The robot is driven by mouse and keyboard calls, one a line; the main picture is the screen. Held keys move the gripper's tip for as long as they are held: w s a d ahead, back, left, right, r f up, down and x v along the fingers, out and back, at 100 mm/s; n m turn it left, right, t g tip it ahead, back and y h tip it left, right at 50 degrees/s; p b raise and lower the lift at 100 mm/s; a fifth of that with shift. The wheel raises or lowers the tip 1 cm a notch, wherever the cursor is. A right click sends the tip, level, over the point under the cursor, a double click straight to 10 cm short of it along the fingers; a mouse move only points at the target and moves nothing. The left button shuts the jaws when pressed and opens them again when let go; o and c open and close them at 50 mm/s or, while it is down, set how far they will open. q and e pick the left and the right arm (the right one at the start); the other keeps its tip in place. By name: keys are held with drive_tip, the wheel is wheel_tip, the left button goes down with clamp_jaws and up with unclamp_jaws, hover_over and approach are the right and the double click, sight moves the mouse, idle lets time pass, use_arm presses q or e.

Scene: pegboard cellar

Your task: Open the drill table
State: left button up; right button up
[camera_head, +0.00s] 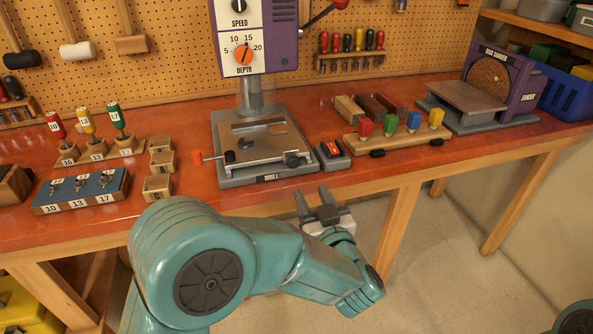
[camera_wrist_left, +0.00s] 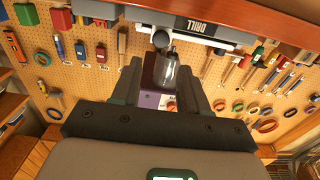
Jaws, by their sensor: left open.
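The drill press stands on the red-orange bench, with its purple head (camera_head: 252,40) above a grey drill table (camera_head: 262,142) on a base labelled DRILL (camera_head: 268,178). In the left wrist view, the DRILL label (camera_wrist_left: 205,28) appears upside down beyond the open fingers (camera_wrist_left: 163,85). My right gripper is out of view.
A small grey box with a red switch (camera_head: 333,153) stands right of the drill base. A rack of coloured blocks (camera_head: 397,135) and a purple sander (camera_head: 495,85) are at right.

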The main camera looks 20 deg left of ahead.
sight(295, 164)
use_arm(q)
drive_tip(key=x, duration=1)
drive_tip(key=shift+s+a+p, duration=0.1)
drive_tip(key=shift+a+p, duration=0.1)
drive_tip(key=shift+p, duration=0.15)
drive_tip(key=shift+w+a+f, duration=0.1)
drive_tip(key=shift+w+a, duration=0.1)
drive_tip(key=shift+w, duration=0.2)
drive_tip(key=shift+s, duration=0.1)
drive_tip(key=shift+c, duration=0.9)
clamp_jaws()
drive_tip(key=shift+d, duration=0.1)
